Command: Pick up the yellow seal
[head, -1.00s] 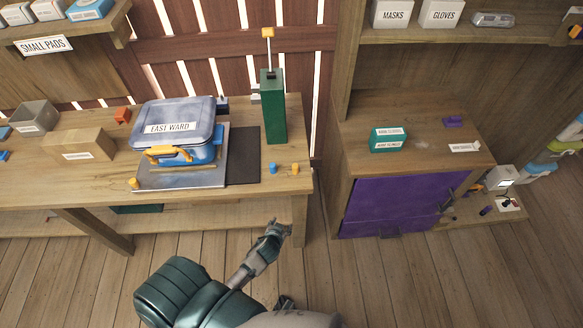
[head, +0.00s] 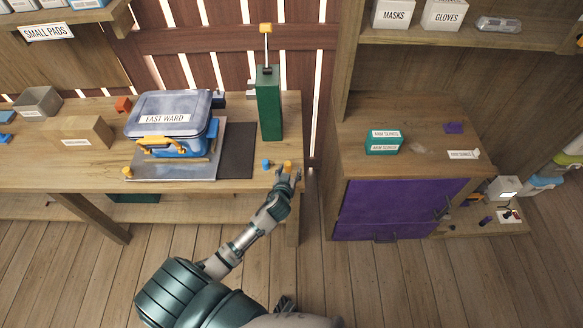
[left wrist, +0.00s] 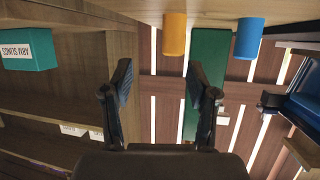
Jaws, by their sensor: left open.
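A small orange-yellow seal (head: 287,166) stands near the front right corner of the bench, just right of a small blue one (head: 266,164). In the left wrist view, which is upside down, the yellow seal (left wrist: 174,34) shows as an upright cylinder beside the blue cylinder (left wrist: 248,38). My left gripper (head: 288,178) is at the bench's front edge, just in front of the yellow seal. Its fingers (left wrist: 162,82) are spread and empty, and the seal lies beyond them, apparently untouched. Another small yellow piece (head: 128,172) is at the metal tray's front left corner. My right gripper is not seen.
A blue case labelled EAST WARD (head: 170,125) sits on a metal tray (head: 205,172). A tall green block (head: 269,105) with a yellow-topped rod stands behind the seals. A dark mat (head: 237,150) lies left of them. A cabinet with purple doors (head: 390,210) stands at right.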

